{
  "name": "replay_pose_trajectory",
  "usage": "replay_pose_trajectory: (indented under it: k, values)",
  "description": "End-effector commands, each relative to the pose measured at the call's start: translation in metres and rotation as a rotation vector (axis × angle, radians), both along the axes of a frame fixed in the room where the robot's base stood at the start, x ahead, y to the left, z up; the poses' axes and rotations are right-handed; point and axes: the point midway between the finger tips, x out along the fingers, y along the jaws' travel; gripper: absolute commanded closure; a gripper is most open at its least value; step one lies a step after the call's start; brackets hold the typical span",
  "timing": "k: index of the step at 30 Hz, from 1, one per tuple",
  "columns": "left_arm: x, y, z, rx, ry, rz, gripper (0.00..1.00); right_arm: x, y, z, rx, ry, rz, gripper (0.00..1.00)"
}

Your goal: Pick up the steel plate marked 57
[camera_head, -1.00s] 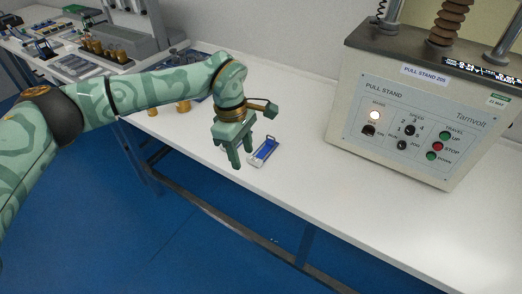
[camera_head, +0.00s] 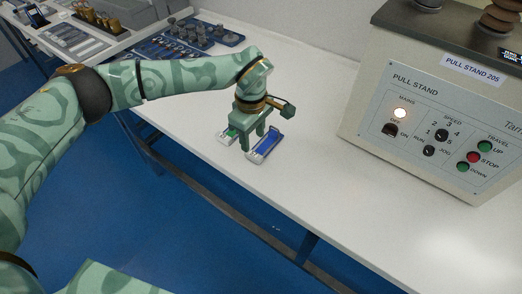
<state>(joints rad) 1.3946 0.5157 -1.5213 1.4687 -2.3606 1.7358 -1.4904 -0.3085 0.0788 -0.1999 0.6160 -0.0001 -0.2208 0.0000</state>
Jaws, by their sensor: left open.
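My left gripper (camera_head: 252,140) is open, fingers pointing down, low over the white bench (camera_head: 330,196). No marking 57 can be read on either piece, so I cannot tell which is the steel plate. I cannot tell whether the fingers touch either piece. My right gripper is not in view.
A large pull stand (camera_head: 440,115) with a control panel stands on the bench at the right. A blue tray with grey metal parts (camera_head: 185,38) lies behind my left arm. Brass pieces (camera_head: 97,20) stand at the far left. The bench front right of the gripper is clear.

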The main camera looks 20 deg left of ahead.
Motion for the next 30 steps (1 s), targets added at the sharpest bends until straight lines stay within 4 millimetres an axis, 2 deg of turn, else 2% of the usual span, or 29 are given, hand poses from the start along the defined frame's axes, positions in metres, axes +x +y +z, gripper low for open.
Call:
replay_pose_trajectory:
  k: [1, 8, 15, 23, 27, 28, 30]
  values:
    - [0.0, 0.0, -0.008, -0.002, 0.002, 0.0, 0.54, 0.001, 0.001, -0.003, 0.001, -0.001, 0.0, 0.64]
    - [0.0, 0.0, -0.023, -0.001, 0.0, 0.001, 0.54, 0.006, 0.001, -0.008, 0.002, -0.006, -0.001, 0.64]
    - [0.0, -0.001, -0.063, -0.002, 0.003, 0.001, 0.54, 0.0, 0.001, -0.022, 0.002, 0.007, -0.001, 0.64]
    - [0.001, -0.001, -0.065, -0.001, -0.001, 0.001, 0.54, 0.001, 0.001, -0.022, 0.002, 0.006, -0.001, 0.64]
    - [0.001, -0.001, -0.065, -0.001, -0.001, 0.001, 0.93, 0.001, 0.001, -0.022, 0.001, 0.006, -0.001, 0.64]
    - [0.001, -0.001, -0.065, -0.001, -0.001, 0.001, 1.0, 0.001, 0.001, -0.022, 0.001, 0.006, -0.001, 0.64]
    - [0.001, -0.001, -0.065, -0.002, -0.002, 0.001, 1.0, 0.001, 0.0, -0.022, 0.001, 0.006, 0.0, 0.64]
